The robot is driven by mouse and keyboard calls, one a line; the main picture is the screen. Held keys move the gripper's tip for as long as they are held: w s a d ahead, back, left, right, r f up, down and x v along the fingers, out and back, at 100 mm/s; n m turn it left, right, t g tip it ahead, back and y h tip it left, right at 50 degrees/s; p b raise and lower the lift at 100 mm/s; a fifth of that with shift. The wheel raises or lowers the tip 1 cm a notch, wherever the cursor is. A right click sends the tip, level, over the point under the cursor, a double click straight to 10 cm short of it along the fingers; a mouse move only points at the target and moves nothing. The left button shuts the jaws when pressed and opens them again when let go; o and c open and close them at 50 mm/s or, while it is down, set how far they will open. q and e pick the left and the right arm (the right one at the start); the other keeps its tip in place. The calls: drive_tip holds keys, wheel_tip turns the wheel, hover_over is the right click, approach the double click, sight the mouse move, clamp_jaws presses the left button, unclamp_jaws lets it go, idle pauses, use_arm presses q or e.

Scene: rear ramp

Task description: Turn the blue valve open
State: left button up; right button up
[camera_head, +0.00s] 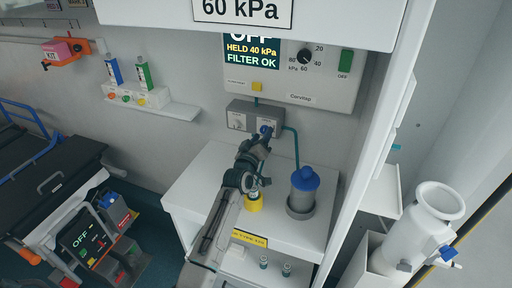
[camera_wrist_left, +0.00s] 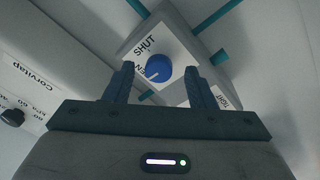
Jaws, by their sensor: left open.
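The blue valve (camera_wrist_left: 158,67) is a round knob on a grey box, between teal pipes. A white mark on the knob points to its lower left in the left wrist view. "SHUT" reads above it, and a label ending in "EN" is partly hidden by a finger. In the head view, the grey valve box (camera_head: 240,117) is on the wall below the panel, and my gripper covers most of the knob. My left gripper (camera_head: 263,139) is open in front of the knob, with its fingers to either side in the left wrist view; contact cannot be told. My right gripper is out of view.
A wall panel (camera_head: 300,91) shows "OFF", "HELD 40 kPa" and "FILTER OK". Below, a white cabinet (camera_head: 205,180) carries a blue-topped canister (camera_head: 303,191) and a yellow item (camera_head: 254,203) close to my left arm. A small shelf (camera_head: 172,115) is at left, a white vessel (camera_head: 425,225) at right.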

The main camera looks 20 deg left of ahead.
use_arm(q)
drive_tip(key=s+f+b, duration=0.1)
drive_tip(key=s, duration=0.8)
drive_tip(key=shift+s+a+b, duration=0.2)
drive_tip(key=shift+b, duration=0.1)
drive_tip(key=shift+f, duration=0.15)
